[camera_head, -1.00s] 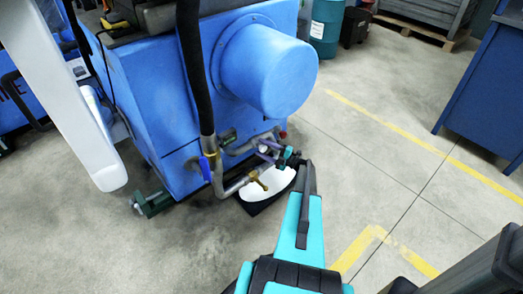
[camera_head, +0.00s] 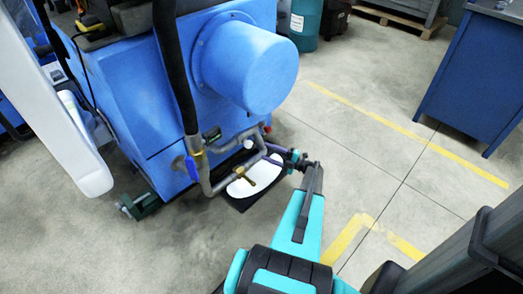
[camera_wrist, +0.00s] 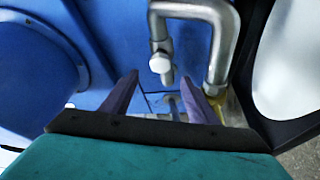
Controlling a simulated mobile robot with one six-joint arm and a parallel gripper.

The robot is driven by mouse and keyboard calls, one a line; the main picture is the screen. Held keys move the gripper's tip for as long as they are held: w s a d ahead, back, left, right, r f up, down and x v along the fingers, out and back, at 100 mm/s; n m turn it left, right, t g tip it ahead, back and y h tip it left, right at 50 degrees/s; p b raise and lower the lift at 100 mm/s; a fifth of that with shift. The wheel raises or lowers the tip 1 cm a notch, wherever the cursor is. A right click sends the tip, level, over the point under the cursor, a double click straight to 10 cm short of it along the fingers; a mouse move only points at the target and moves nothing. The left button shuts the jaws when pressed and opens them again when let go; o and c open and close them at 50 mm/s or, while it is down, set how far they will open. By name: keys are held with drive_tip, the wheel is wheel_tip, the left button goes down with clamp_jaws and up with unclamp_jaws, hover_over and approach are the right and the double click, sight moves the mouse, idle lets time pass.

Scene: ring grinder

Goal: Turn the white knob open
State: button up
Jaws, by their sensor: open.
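A pale, silvery-white knob (camera_wrist: 161,66) hangs on a short stem below a grey pipe in the wrist view. My gripper (camera_wrist: 159,80) is open, with one purple finger on either side of the knob's lower end. The knob shows just beyond the fingertips, and I cannot tell whether either finger touches it. In the head view my gripper (camera_head: 275,158) is beside the pipework low on the blue machine.
The blue machine (camera_head: 125,90) has a round housing (camera_head: 255,70) above the pipes. A blue-handled valve (camera_head: 192,167) and a brass tap (camera_head: 247,182) are close by. A black-rimmed white basin (camera_head: 262,176) lies below. The floor to the right is open up to a blue cabinet (camera_head: 475,75).

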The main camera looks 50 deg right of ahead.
drive_tip(key=shift+v, duration=1)
drive_tip(key=shift+s, duration=0.15)
